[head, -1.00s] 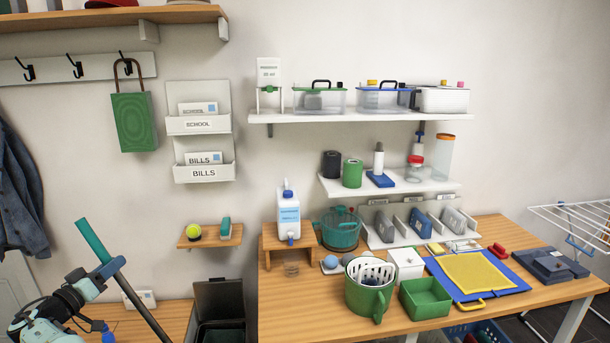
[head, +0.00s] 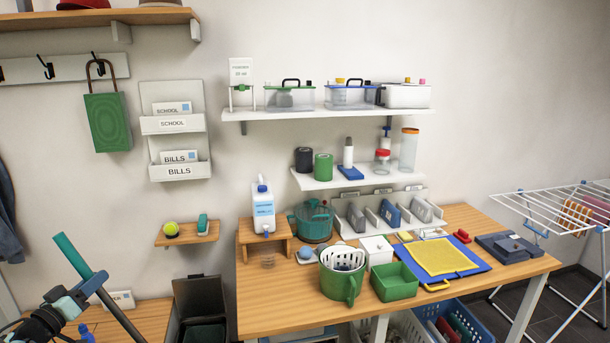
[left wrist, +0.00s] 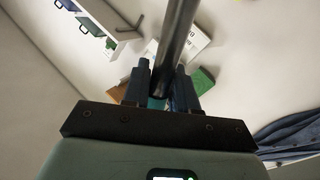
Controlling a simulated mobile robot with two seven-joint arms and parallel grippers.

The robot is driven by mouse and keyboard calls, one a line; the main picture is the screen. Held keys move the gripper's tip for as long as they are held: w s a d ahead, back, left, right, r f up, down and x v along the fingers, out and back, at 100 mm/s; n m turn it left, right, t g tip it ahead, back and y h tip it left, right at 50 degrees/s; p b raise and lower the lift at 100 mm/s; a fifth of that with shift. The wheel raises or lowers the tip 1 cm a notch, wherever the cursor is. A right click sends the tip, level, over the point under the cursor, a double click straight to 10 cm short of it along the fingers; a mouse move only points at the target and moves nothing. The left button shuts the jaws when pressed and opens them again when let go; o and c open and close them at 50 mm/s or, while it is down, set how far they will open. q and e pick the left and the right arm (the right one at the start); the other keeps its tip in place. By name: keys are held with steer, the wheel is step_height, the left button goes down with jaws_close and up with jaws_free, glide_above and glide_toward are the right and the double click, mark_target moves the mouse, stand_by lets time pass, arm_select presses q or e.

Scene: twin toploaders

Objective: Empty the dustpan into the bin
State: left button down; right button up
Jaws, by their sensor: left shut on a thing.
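My left gripper (head: 78,292) is at the lower left of the head view, shut on a long pole with a teal grip (head: 75,253) and a dark shaft (head: 121,319). The pole is tilted, teal end up. It seems to be the dustpan's handle; the pan itself is out of view. In the left wrist view the dark shaft (left wrist: 178,35) stands between the two fingers (left wrist: 160,85). A dark bin (head: 203,322) with its lid (head: 198,290) raised stands right of the gripper, at the bottom edge. Its contents cannot be made out. My right gripper is not in view.
A low wooden bench (head: 150,318) lies between the pole and the bin. The wooden worktable (head: 290,318), right of the bin, carries a green mug, a green tray and other items. A small wall shelf (head: 187,235) with a ball hangs above the bin. A drying rack (head: 565,215) stands far right.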

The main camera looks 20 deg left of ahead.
arm_select(q)
steer(key=w+d+f+m+h, duration=0.1)
steer(key=d+f, duration=0.4)
steer(key=d, duration=1.1)
steer(key=w+d+f+m+h, duration=0.1)
steer(key=d+f, duration=0.5)
steer(key=d, duration=1)
steer(key=w+d+f+m+h, duration=0.2)
steer(key=w+d+f+h, duration=0.1)
steer(key=d, duration=1.4)
step_height(320, 180, down, 3)
steer(key=shift+w+r+g+h, duration=0.15)
steer(key=shift+w+g+h, duration=0.1)
steer(key=shift+g+h, duration=0.2)
